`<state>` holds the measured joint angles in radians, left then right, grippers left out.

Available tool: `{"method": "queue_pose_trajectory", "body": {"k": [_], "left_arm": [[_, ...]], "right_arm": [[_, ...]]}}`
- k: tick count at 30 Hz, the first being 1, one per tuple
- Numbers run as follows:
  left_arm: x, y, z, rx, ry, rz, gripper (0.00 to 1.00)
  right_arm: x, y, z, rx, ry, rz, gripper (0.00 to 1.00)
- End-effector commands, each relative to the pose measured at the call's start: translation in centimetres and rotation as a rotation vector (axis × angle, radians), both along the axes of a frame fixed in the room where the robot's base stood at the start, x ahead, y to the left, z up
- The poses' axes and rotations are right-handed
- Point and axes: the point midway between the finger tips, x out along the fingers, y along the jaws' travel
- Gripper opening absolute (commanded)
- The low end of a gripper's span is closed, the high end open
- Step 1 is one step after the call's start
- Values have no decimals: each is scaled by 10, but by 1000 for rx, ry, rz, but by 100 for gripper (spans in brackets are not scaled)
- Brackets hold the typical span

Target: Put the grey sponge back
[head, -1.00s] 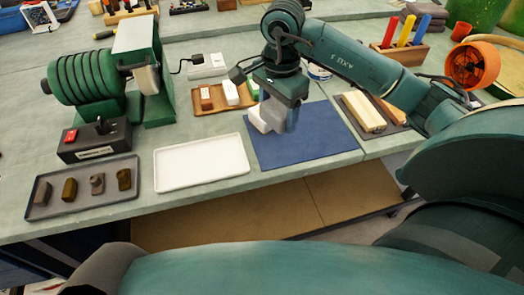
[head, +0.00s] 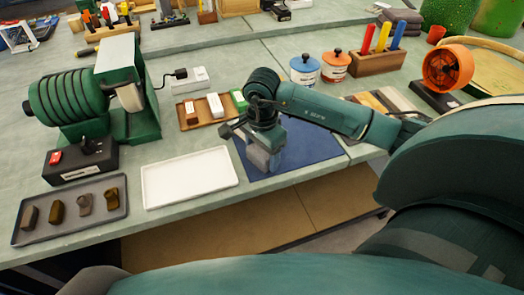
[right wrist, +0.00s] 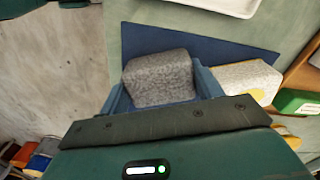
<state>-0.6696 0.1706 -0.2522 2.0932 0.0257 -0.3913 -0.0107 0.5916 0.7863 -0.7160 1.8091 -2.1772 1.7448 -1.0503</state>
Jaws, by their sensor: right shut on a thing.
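My right gripper (head: 263,160) is low over the blue mat (head: 310,145), pointing down. In the right wrist view its blue fingers (right wrist: 160,95) are shut on the grey sponge (right wrist: 158,80), a speckled grey block. In the head view the sponge (head: 257,158) is partly covered by the gripper. I cannot tell whether it touches the mat. A second pale speckled block with yellow on it (right wrist: 248,80) is just beside the fingers in the wrist view; in the head view the arm hides it. My left gripper is not in view.
A white tray (head: 190,178) lies left of the mat. A brown tray (head: 190,122) with several small blocks is behind. A grey tray (head: 70,212) of dark pieces, a green machine (head: 120,90), two lidded jars (head: 320,68) and an orange fan (head: 447,66) stand around. The mat's right part is clear.

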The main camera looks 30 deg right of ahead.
Motion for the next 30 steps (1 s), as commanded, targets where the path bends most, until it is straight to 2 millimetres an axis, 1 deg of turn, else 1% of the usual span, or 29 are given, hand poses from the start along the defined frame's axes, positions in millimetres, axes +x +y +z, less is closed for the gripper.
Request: {"method": "queue_pose_trajectory", "body": {"k": [5, 6, 9, 16, 19, 20, 23, 30], "left_arm": [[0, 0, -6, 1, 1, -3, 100], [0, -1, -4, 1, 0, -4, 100], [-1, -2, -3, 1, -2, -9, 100], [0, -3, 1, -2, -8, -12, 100], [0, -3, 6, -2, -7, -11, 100], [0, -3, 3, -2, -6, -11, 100], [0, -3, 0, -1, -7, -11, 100], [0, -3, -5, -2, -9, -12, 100]], "right_arm": [[0, 0, -4, -1, -1, 0, 46], [0, 0, -3, -1, -1, 0, 66], [0, 0, -3, 0, -1, 0, 74], [0, 0, -2, 0, 0, 0, 74], [0, 0, 4, 1, 0, 0, 74], [1, 0, 6, 0, -3, 0, 74], [2, 0, 22, 0, -6, 0, 74], [2, 0, 75, -1, -7, 0, 74]]}}
